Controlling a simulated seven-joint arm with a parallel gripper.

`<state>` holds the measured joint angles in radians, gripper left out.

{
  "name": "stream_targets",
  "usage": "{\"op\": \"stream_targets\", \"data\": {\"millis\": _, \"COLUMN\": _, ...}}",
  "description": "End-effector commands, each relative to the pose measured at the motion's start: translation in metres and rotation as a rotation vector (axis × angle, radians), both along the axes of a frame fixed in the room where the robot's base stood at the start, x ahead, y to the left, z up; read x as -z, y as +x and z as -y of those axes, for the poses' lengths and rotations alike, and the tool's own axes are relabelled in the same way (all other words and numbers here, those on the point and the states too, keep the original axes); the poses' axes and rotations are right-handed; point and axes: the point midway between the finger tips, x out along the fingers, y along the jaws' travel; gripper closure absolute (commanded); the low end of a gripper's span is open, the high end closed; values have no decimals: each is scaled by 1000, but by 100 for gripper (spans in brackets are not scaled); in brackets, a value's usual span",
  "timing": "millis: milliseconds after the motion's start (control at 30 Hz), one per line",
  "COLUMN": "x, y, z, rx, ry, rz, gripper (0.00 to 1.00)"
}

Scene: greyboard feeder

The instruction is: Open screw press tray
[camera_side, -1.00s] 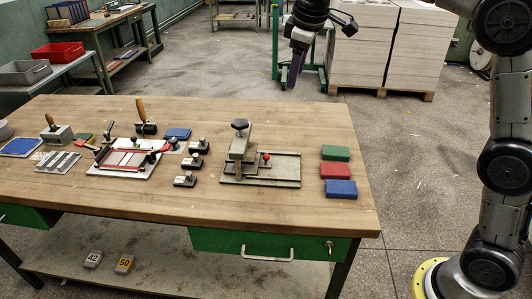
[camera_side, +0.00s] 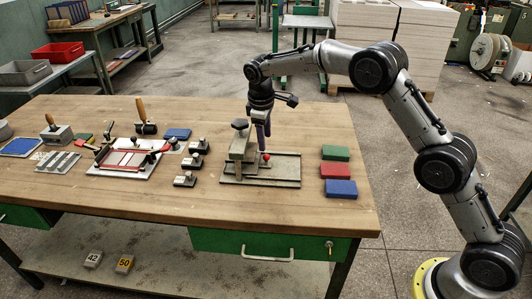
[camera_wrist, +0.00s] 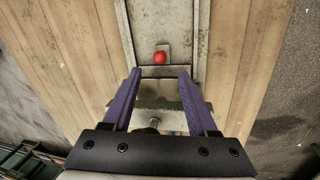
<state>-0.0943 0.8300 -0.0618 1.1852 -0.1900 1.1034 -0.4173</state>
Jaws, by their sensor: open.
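The screw press (camera_side: 243,155) stands on the wooden table, a grey metal frame with a dark knob (camera_side: 240,124) on top. Its flat tray (camera_side: 284,170) reaches out to the right and carries a red ball knob (camera_side: 266,157). In the wrist view the red knob (camera_wrist: 159,57) lies just beyond my fingertips, on the grey tray (camera_wrist: 160,18). My gripper (camera_side: 266,136), with purple fingers, points down behind and above the press, close to the red knob. In the wrist view the gripper (camera_wrist: 160,72) is open, with nothing between its fingertips. The press frame partly hides the fingers in the side view.
Green (camera_side: 335,153), red (camera_side: 335,170) and blue (camera_side: 341,188) blocks lie to the right of the press. Several small dark-handled stamps (camera_side: 186,179) and a white plate with a red frame (camera_side: 128,160) stand to its left. The table front before the press is clear.

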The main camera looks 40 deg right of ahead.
Motion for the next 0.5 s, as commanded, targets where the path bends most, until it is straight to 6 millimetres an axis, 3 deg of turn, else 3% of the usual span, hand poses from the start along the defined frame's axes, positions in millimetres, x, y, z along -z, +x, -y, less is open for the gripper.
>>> {"op": "stream_targets", "data": {"millis": 200, "x": 42, "y": 4, "z": 7, "rx": 1, "ry": 1, "rz": -3, "gripper": 41}}
{"op": "stream_targets", "data": {"millis": 500, "x": 69, "y": 8, "z": 11, "rx": 1, "ry": 1, "rz": 2, "gripper": 41}}
